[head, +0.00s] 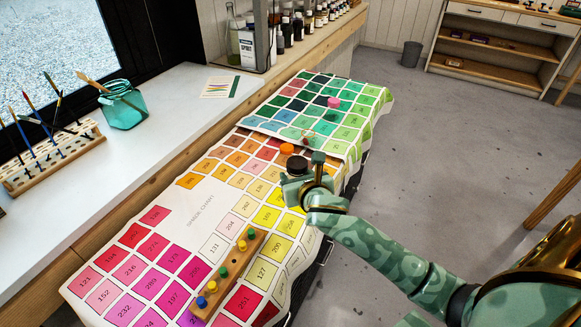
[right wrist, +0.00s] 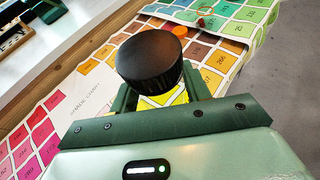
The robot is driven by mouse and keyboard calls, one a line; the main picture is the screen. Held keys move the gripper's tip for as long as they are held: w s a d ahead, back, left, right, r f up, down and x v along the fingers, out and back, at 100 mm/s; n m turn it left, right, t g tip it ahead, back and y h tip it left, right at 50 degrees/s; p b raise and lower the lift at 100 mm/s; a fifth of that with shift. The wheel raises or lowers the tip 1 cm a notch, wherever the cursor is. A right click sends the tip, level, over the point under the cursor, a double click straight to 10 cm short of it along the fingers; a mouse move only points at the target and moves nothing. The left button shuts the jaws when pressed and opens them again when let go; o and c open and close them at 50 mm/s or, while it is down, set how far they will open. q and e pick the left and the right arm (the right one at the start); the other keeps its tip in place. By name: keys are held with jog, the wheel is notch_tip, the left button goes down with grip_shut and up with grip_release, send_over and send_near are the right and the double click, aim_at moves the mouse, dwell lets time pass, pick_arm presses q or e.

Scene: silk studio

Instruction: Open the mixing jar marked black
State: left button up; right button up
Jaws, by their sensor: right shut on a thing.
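A black round lid with a ribbed side (head: 297,165) is at my right gripper (head: 304,178), above the colour chart. In the right wrist view the black lid (right wrist: 149,60) stands upright between the green fingers of my right gripper (right wrist: 160,92), which is shut on it. Yellow chart squares show just below the lid. I cannot see a jar body under it, and no marking is readable. My left gripper is not in view.
The chart cloth (head: 210,205) covers the long bench. An orange round piece (head: 287,149) and a pink one (head: 334,102) lie beyond my gripper. A wooden peg strip (head: 232,268) lies nearer. A brush rack (head: 50,160) and teal jar (head: 122,107) stand on the sill.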

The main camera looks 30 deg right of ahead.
jog(key=shift+s+r, duration=0.15)
jog(key=shift+s, duration=0.1)
jog(key=shift+o, duration=0.8)
jog(key=c, duration=0.5)
